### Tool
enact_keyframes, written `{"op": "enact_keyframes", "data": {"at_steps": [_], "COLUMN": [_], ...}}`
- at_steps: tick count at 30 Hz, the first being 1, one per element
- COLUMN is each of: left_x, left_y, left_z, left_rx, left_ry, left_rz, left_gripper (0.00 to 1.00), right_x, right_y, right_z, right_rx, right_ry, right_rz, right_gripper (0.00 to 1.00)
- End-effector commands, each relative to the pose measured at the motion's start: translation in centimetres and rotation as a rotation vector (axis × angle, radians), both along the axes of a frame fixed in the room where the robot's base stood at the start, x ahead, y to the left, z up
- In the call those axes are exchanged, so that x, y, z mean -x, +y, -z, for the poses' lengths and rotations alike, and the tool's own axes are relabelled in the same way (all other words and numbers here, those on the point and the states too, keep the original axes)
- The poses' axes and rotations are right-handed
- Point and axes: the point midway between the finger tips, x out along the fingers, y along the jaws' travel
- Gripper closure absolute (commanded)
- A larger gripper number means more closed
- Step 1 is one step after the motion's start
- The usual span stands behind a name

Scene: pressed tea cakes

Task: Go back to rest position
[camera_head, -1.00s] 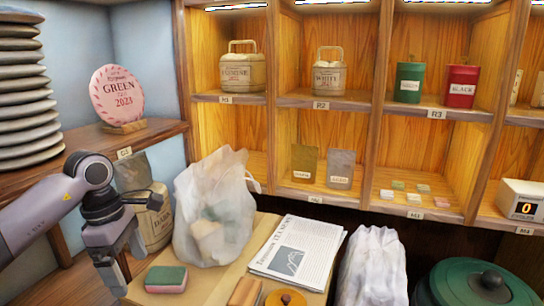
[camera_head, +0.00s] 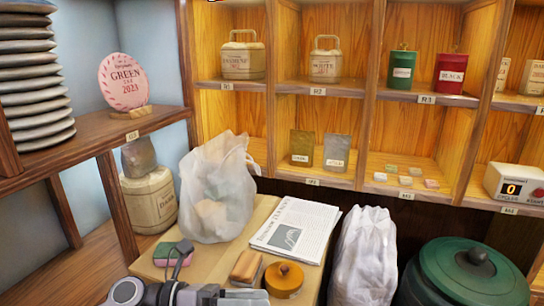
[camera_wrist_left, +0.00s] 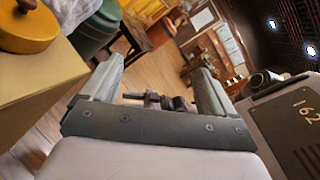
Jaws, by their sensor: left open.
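My left gripper (camera_head: 246,297) is low in the head view, at the front edge of the wooden table (camera_head: 150,270). Its fingers point right and hold nothing. In the left wrist view the two fingers of the left gripper (camera_wrist_left: 158,82) stand wide apart, with the floor and distant furniture between and beyond them. A small dark shape between the fingers is unclear.
Near the left gripper are a green-and-pink sponge (camera_head: 174,252), a brown block (camera_head: 246,266) and a yellow round pot (camera_head: 284,279).

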Motion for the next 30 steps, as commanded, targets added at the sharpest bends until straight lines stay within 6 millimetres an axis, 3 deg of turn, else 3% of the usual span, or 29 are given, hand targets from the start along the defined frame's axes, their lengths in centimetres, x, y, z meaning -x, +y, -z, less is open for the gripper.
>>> {"op": "enact_keyframes", "data": {"at_steps": [4,8,11,16,20,27,29,30], "left_x": [-0.1,-1.0,-1.4,-0.3,2.6,10.8,13.2,13.2], "left_y": [0.3,2.5,5.0,9.5,12.4,15.2,15.6,15.6], "left_z": [-0.7,0.3,2.4,8.7,14.4,22.8,24.4,23.0], "left_rx": [0.31,0.554,0.73,1.0,1.176,1.406,1.453,1.46], "left_ry": [0.328,0.642,0.897,1.348,1.675,2.169,2.279,2.287], "left_rz": [-0.187,-0.362,-0.503,-0.756,-0.945,-1.249,-1.319,-1.321], "left_gripper": [0.12,0.12,0.12,0.12,0.12,0.12,0.12,0.12], "right_x": [0.1,0.3,0.5,0.6,0.6,0.5,0.5,0.4], "right_y": [-0.1,-0.1,-0.1,-0.1,-0.1,-0.1,-0.1,-0.1], "right_z": [0.0,0.1,0.3,0.4,0.4,0.3,0.3,-1.2], "right_rx": [0.002,0.003,0.003,0.003,0.002,0.002,0.002,0.003], "right_ry": [0.002,0.005,0.011,0.015,0.014,0.012,0.011,0.011], "right_rz": [-0.001,-0.001,-0.002,-0.001,-0.001,-0.001,-0.001,-0.001], "right_gripper": [0.57,0.57,0.57,0.57,0.57,0.57,0.57,0.57]}}
